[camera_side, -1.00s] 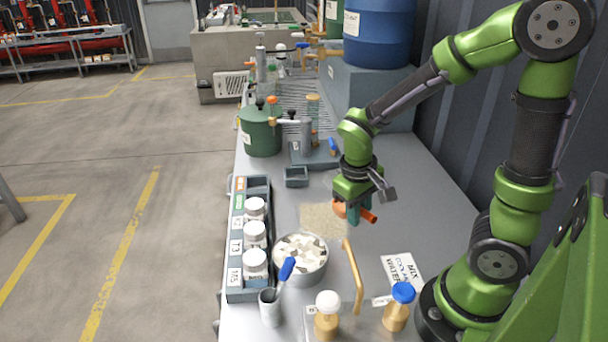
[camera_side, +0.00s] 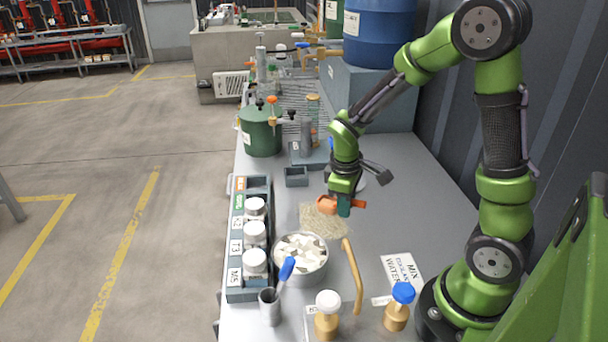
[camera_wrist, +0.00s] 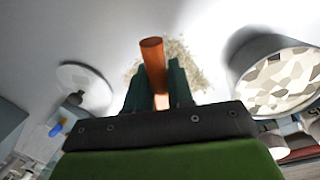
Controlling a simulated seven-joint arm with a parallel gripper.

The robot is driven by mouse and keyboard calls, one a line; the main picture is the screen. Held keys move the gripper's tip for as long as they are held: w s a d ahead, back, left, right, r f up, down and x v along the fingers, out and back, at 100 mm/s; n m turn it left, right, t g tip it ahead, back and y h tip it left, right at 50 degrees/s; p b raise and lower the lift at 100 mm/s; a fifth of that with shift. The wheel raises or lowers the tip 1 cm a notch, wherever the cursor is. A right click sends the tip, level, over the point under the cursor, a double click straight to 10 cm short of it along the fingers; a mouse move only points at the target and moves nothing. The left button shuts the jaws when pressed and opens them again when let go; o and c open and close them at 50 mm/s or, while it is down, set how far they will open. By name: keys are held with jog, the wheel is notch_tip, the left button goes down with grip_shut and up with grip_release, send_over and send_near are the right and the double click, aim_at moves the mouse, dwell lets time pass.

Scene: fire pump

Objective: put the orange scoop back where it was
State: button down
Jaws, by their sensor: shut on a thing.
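My gripper (camera_side: 344,205) is shut on the orange scoop (camera_side: 327,205) and holds it above the bench. The scoop's bowl end points left and its handle sticks out to the right in the side view. In the wrist view, the orange scoop (camera_wrist: 153,62) stands out between the two dark green fingers of my gripper (camera_wrist: 160,85). Below it is a patch of tan granules (camera_side: 322,222) spread on the bench; it also shows behind the scoop in the wrist view (camera_wrist: 182,62). I cannot tell the exact height of the scoop above the patch.
A round metal pan of pale chips (camera_side: 325,268) stands in front of the patch, left of a tan curved handle (camera_side: 352,275). A rack of white-lidded jars (camera_side: 237,285) lies at left. A small grey box (camera_side: 296,177) sits behind.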

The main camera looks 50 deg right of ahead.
jog(key=shift+w+n, duration=0.65)
jog(key=shift+n, duration=0.45)
send_over(301, 196)
jog(key=shift+a+f, duration=0.2)
jog(key=shift+f, duration=2.25)
jog(key=c, duration=1)
grip_release()
jog(key=shift+f, duration=0.15)
